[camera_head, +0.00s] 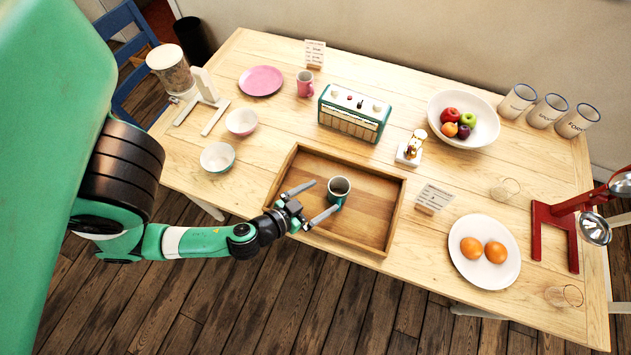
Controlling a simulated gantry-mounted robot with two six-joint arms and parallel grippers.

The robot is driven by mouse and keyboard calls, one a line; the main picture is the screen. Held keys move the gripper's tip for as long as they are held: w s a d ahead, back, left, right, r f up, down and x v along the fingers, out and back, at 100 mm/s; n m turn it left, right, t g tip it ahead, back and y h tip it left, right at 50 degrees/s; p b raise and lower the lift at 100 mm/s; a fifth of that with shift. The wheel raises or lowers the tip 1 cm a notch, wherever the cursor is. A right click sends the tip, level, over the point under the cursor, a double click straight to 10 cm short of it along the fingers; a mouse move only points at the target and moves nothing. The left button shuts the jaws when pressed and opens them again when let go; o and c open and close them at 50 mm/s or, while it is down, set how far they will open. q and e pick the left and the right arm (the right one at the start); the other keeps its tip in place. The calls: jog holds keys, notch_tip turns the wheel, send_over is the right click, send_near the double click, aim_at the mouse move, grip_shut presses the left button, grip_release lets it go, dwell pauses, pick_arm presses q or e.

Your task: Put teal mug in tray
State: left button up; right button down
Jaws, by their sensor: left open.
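The teal mug (340,190) stands upright inside the wooden tray (385,212), near its middle. Its dark round opening faces up. My left gripper (318,200) reaches in over the tray's front left side. Its two fingers are spread apart, with the mug just beyond and partly between their tips. I cannot tell whether a finger touches the mug. My right gripper does not show.
A teal radio (352,113) stands behind the tray. Bowls (218,157) lie left. The tray's right part is clear.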

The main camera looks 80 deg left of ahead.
pick_arm(q)
jog(key=shift+s+d+r, duration=0.3)
jog(key=shift+s+r, duration=0.15)
jog(key=shift+s, duration=0.05)
jog(key=w+d+r+t+h, duration=0.1)
jog(key=w+d+r+t, duration=0.15)
jog(key=w+r, duration=0.7)
jog(key=w+d+r+t, duration=0.2)
jog(key=w+d+r, duration=0.1)
jog(key=w+r, duration=0.6)
jog(key=w+d+r+t+h, duration=0.1)
jog(key=w+r+t, duration=0.15)
jog(key=r, duration=0.55)
jog(key=w+d+r+t+h, duration=0.1)
jog(key=w+d+r+t, duration=0.15)
jog(key=r, duration=0.65)
jog(key=s+d+r+m+t+h, duration=0.2)
jog(key=s+r+m+t+h, duration=0.1)
jog(key=r, duration=0.9)
jog(key=s+d+r+m+t+h, duration=0.1)
jog(key=s+r+m+t+h, duration=0.2)
jog(key=r, duration=1)
jog(key=shift+s+d+r+m+t, duration=0.25)
jog(key=shift+s+d+m+t, duration=0.1)
jog(key=shift+m, duration=0.25)
jog(key=shift+w, duration=0.1)
